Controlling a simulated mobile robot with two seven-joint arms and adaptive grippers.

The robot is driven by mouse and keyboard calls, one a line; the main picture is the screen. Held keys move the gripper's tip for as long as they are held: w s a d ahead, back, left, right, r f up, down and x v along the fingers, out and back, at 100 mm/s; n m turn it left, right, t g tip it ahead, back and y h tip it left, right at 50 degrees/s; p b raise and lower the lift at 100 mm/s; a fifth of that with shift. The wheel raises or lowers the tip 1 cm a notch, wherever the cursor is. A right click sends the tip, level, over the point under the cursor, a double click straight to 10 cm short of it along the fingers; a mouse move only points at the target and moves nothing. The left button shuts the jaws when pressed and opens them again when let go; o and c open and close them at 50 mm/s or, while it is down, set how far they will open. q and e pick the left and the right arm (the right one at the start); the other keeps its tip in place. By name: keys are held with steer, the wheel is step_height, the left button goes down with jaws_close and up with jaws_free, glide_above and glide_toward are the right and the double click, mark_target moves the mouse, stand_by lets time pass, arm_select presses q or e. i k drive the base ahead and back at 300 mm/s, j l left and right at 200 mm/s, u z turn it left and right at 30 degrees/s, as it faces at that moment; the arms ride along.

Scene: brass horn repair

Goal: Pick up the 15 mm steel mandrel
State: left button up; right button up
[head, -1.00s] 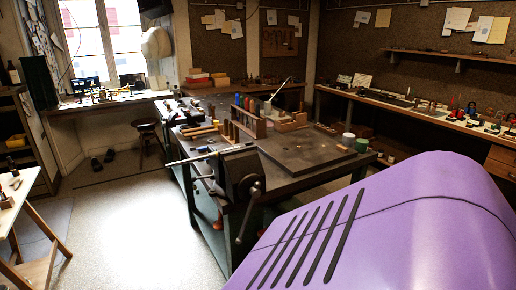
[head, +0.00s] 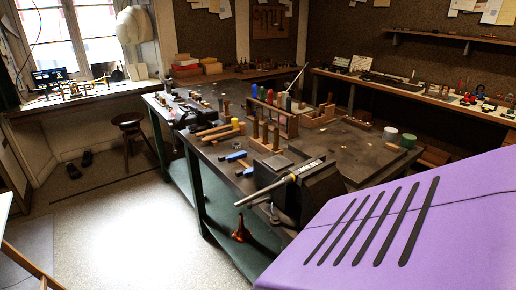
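A long, thin steel rod (head: 262,191) lies at a slant across the top of the dark bench vise (head: 318,190) at the near edge of the workbench. Its left end sticks out past the bench edge. It looks like a mandrel, but I cannot read its size or tell whether the jaws hold it. A wooden block with several upright pegs (head: 265,140) stands behind the vise; what the pegs are is too small to tell. Neither of my grippers shows in the head view.
The workbench (head: 350,150) holds mallets (head: 215,132), blue-handled tools (head: 233,156), a wooden rack with coloured handles (head: 272,112), and white (head: 390,134) and green (head: 408,141) pots. A stool (head: 130,126) stands at the left.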

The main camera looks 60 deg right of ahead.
mark_target(292, 177)
steer(key=i+j+z, duration=0.1)
steer(key=i+z, duration=0.25)
steer(key=i+j+z, duration=0.4)
steer(key=i, duration=0.15)
steer(key=l+z, duration=0.1)
steer(key=z, duration=1.65)
